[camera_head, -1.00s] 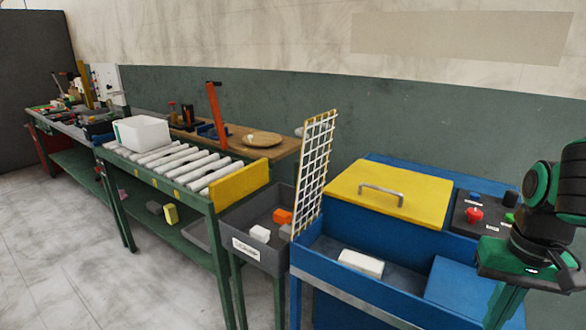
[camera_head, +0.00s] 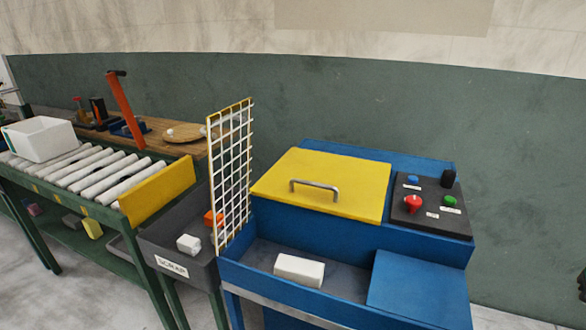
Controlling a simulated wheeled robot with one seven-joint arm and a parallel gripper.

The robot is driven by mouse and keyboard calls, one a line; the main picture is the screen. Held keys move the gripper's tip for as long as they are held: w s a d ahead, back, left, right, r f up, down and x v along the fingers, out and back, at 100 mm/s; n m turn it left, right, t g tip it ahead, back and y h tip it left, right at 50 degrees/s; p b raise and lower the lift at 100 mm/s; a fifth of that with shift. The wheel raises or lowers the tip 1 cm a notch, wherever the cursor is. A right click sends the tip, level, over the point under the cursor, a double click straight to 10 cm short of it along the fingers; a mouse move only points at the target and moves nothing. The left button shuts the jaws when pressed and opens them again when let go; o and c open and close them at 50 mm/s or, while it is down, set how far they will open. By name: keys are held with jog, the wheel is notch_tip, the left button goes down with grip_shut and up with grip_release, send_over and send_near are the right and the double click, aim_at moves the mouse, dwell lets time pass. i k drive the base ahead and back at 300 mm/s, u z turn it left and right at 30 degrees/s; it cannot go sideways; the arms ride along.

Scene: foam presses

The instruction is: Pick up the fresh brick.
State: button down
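A white brick (camera_head: 299,270) lies flat in the open tray at the front of the blue press (camera_head: 415,255). It looks like the fresh brick. The press has a shut yellow lid (camera_head: 325,185) with a metal handle. Another white block (camera_head: 188,244) and an orange block (camera_head: 213,219) lie in the grey scrap bin (camera_head: 172,268), left of the press.
A white and yellow wire mesh guard (camera_head: 231,175) stands upright between scrap bin and tray. A control panel (camera_head: 431,207) with buttons sits at the right. A roller conveyor (camera_head: 90,175) carries a white bin (camera_head: 40,138). Floor at the right is clear.

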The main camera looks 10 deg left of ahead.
aim_at(306, 272)
jog(key=z, duration=2.2)
jog(key=k, duration=1.65)
jog(key=u, duration=2.3)
jog(key=i, duration=0.9)
